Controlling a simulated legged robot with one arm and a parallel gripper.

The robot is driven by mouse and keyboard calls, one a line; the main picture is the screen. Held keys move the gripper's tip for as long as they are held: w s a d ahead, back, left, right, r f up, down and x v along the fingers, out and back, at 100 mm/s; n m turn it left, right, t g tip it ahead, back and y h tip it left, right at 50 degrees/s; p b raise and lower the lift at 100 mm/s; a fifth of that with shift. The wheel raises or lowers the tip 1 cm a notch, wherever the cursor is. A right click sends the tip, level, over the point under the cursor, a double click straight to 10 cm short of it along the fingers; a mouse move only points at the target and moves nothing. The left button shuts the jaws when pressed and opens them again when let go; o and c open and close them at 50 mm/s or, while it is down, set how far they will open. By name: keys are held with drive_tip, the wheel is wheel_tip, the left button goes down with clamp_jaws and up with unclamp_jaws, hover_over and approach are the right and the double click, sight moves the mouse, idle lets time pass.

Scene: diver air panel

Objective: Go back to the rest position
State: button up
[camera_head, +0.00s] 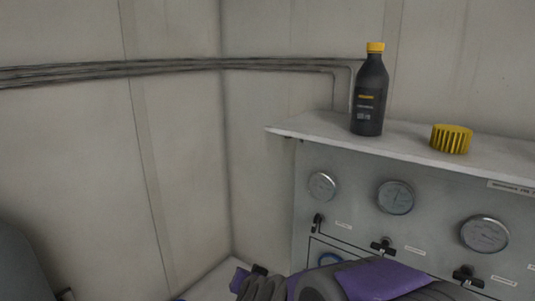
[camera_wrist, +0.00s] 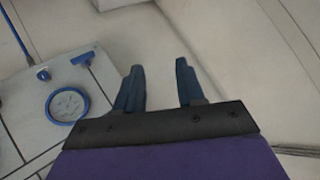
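My gripper (camera_wrist: 159,66) is open in the wrist view, with its two dark blue fingers apart and nothing between them. It points at a bare pale surface beside the panel. In the head view, my purple and grey arm lies along the bottom edge in front of the panel, and I cannot make out the fingers there. The grey air panel (camera_head: 350,215) stands at the right with round gauges and small black valves. Its lower part is hidden by my arm.
A black bottle with a yellow cap (camera_head: 369,95) stands upright on the panel's shelf (camera_head: 310,127), left of a yellow ribbed cap (camera_head: 451,139). A blue-rimmed gauge (camera_wrist: 68,105) and a blue handle (camera_wrist: 83,58) show beside my gripper. Pipes (camera_head: 150,66) run along the wall.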

drive_tip(key=s+d+f+n+g+h+b, duration=0.1)
drive_tip(key=s+d+f+g+b, duration=0.2)
drive_tip(key=s, duration=0.9)
drive_tip(key=s+d+f+n+g+b, duration=0.1)
drive_tip(key=s+d+f+g+b, duration=0.2)
drive_tip(key=s+d, duration=0.6)
drive_tip(key=s+d+f+n+g+h+b, duration=0.1)
drive_tip(key=s+d+f+g+b, duration=0.2)
drive_tip(key=s, duration=1.3)
drive_tip(key=d+f+g, duration=0.1)
drive_tip(key=d+g, duration=0.2)
drive_tip(key=d, duration=0.1)
drive_tip(key=shift+f+n+h, duration=0.3)
drive_tip(key=shift+a, duration=0.15)
